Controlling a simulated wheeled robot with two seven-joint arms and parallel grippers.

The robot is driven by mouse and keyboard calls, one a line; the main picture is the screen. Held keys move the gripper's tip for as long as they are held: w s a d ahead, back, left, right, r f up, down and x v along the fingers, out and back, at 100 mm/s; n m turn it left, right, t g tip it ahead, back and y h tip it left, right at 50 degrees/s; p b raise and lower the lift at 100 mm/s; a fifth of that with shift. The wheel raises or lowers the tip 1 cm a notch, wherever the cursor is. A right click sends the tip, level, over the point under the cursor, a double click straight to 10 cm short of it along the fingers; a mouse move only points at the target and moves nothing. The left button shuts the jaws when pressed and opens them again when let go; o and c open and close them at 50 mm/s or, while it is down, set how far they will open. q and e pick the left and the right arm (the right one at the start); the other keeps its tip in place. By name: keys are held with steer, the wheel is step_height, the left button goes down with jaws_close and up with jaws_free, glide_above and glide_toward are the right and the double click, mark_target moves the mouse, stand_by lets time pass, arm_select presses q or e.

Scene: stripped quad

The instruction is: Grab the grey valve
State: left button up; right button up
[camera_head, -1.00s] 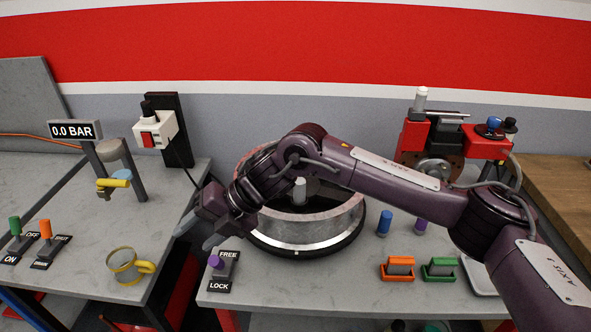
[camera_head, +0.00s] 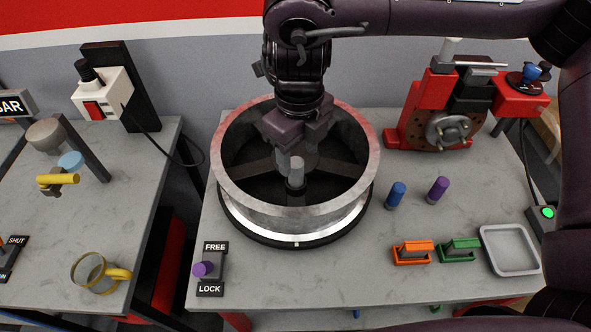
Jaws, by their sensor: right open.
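A grey upright cylinder with a paler top (camera_head: 296,173), which looks like the grey valve, stands inside the large round metal rim (camera_head: 235,193) on the bench. My right gripper (camera_head: 297,135) reaches down from above into the rim. It is open, its fingers just behind and above the cylinder's top in the picture. I cannot tell whether they touch it; nothing is seen held. My left gripper is not in view.
A blue cylinder (camera_head: 396,194) and a purple one (camera_head: 438,189) stand right of the rim. Orange (camera_head: 412,253) and green (camera_head: 459,250) holders, a grey tray (camera_head: 511,250) and a FREE/LOCK lever (camera_head: 204,269) are near the front. A red clamp unit (camera_head: 428,100) stands behind.

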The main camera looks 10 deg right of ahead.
mark_target(296, 161)
steer(key=f, duration=0.2)
steer(key=w+f, duration=0.1)
steer(key=f, duration=0.1)
steer(key=shift+a+p, duration=0.1)
steer(key=shift+p, duration=0.3)
steer(key=shift+f, duration=0.35)
steer(key=c, duration=1)
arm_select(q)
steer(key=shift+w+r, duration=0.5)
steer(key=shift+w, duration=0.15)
arm_select(e)
steer(key=shift+c, duration=0.2)
steer(key=shift+r, duration=0.1)
